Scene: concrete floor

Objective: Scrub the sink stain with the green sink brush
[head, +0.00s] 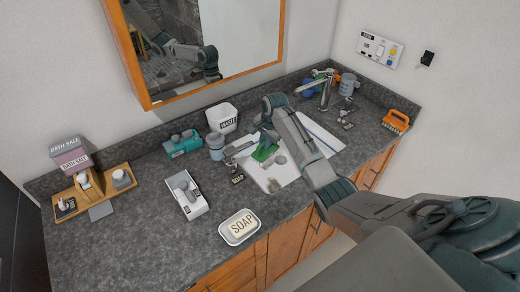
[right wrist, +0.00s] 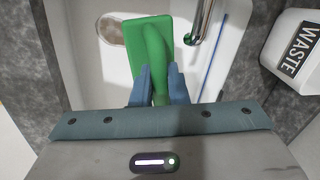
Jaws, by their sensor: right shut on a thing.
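The green sink brush (head: 263,151) is in my right gripper (head: 267,137), over the white sink (head: 318,133). In the right wrist view, the blue fingers of the gripper (right wrist: 160,78) are shut on the handle of the brush (right wrist: 150,45). A pale brownish oval stain (right wrist: 111,30) shows in the sink beside the brush, on its left. The brush hides part of its edge. I cannot tell whether the brush touches the sink surface. My left gripper is not in view.
A chrome faucet (right wrist: 199,22) stands close to the right of the brush. A waste bin (head: 221,118) is behind the sink's left end. A soap dish (head: 240,227) sits near the counter's front edge. An orange brush (head: 396,122) lies at the right end.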

